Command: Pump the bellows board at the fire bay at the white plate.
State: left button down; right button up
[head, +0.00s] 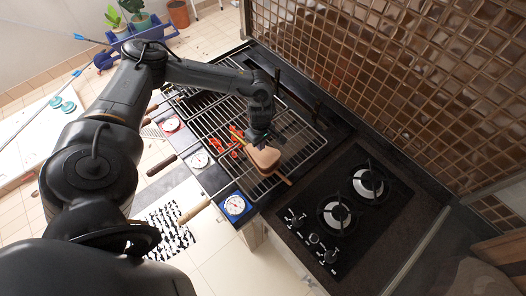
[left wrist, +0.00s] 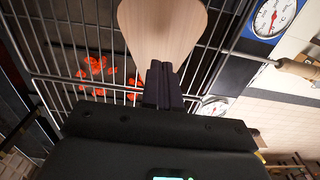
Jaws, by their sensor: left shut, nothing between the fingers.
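The bellows board (head: 265,158) is a flat, light wooden paddle over the grill grate, on the side toward the blue plate (head: 235,205). In the left wrist view the board (left wrist: 160,28) lies just past my fingertips. My left gripper (head: 258,141) is shut and empty, pointing down at the board's edge; the fingers (left wrist: 162,72) are together. I cannot tell whether they touch the board. The white plate (head: 200,160) with its dial sits on the grill's front edge, between the red plate (head: 171,124) and the blue one. Orange-red embers (left wrist: 97,70) glow under the grate beside the board. My right gripper is out of view.
A black two-burner hob (head: 345,205) lies right of the grill. A brown lattice screen (head: 400,80) rises behind. Wooden-handled tools (head: 194,210) stick out from the grill's front. A blue planter cart (head: 130,38) stands far left on the tiled floor.

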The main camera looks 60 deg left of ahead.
aim_at(261, 153)
pick_arm(q)
jog(key=shift+f, duration=0.15)
dwell(0.5)
notch_tip(261, 153, down, 4)
jog(key=b, duration=0.4)
jog(key=shift+f, duration=0.25)
jog(key=shift+r, duration=0.15)
jog(key=shift+r+p, duration=0.7)
jog(key=shift+r, duration=0.25)
jog(key=shift+r+p, duration=0.9)
jog(key=shift+r, duration=0.45)
